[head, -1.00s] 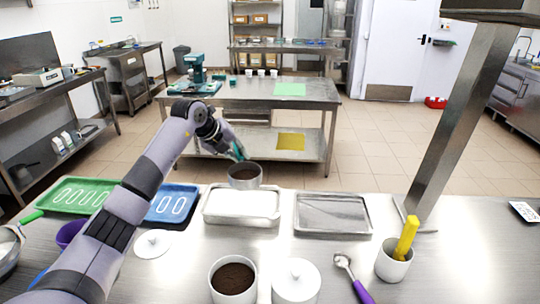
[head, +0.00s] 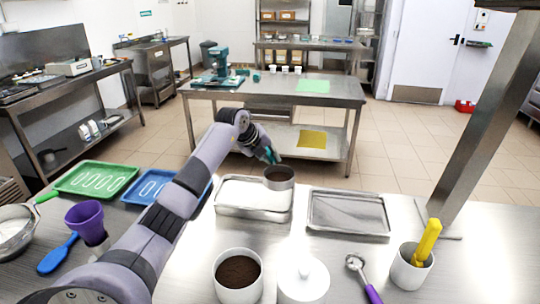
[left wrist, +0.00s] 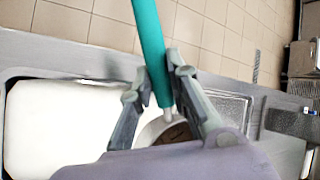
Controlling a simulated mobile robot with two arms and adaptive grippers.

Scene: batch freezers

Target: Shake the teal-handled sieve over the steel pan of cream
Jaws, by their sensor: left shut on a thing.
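My left gripper (head: 268,156) is shut on the teal handle of the sieve (head: 279,184), a round metal sieve with brown powder inside. The teal handle (left wrist: 150,40) runs between my fingers (left wrist: 156,88) in the left wrist view. The steel pan (head: 250,214) holds a flat white layer of cream (head: 243,197). The sieve is at the pan's back right corner in the head view, seemingly above it; the gap is hard to judge. In the left wrist view, my fingers partly hide the sieve bowl. My right gripper is not in view.
An empty steel tray (head: 349,232) lies right of the pan. In front are a tub of brown powder (head: 238,283), a lidded white jar (head: 303,283), a purple-handled scoop (head: 362,277) and a white pot (head: 410,273). Green (head: 62,189) and blue (head: 131,195) trays lie left.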

